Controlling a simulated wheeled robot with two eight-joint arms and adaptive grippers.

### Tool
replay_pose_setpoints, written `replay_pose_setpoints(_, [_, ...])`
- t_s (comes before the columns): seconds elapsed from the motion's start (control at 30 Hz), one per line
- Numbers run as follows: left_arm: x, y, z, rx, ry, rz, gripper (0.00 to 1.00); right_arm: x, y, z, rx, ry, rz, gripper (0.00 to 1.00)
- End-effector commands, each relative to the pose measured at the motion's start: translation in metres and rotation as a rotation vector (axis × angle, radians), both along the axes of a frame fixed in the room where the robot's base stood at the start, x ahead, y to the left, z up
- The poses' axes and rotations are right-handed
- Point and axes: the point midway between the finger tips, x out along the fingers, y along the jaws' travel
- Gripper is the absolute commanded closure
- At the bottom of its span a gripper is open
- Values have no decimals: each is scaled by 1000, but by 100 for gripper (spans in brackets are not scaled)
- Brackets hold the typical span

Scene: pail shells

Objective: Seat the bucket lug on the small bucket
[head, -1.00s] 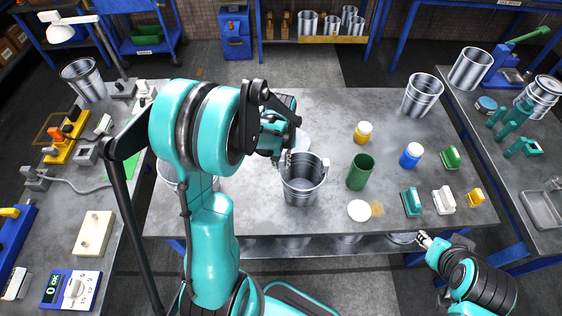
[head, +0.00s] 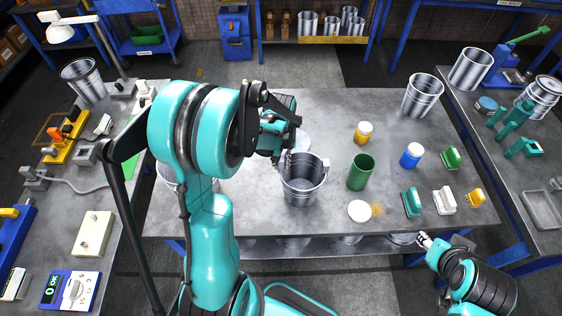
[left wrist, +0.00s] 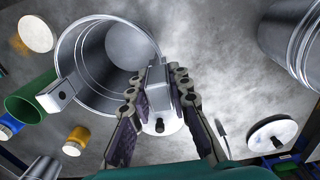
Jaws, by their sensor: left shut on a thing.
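The small bucket (head: 303,190) is a shiny metal pail standing upright near the front middle of the table. It also shows in the left wrist view (left wrist: 85,75), seen into its open mouth. A pale block-like lug (left wrist: 55,95) sits on the rim side away from my gripper. My left gripper (left wrist: 158,92) is shut on another grey metal bucket lug (left wrist: 157,78), held at the near side of the bucket wall. I cannot tell whether this lug touches the wall. In the head view my left gripper (head: 282,160) partly hides it. My right gripper (head: 424,240) is off the table's front edge.
A green cup (head: 361,172) and a white disc (head: 359,210) stand close right of the bucket. A larger pail (head: 422,96) stands at the back right. The table's back middle is clear.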

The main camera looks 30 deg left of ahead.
Motion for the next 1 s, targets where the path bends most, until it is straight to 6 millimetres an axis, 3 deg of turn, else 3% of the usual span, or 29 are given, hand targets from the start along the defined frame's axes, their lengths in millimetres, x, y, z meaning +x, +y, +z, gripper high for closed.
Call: replay_pose_setpoints(1.0, [0,0,-26,0,0,0,100,0,0,-25,0,0,0,60])
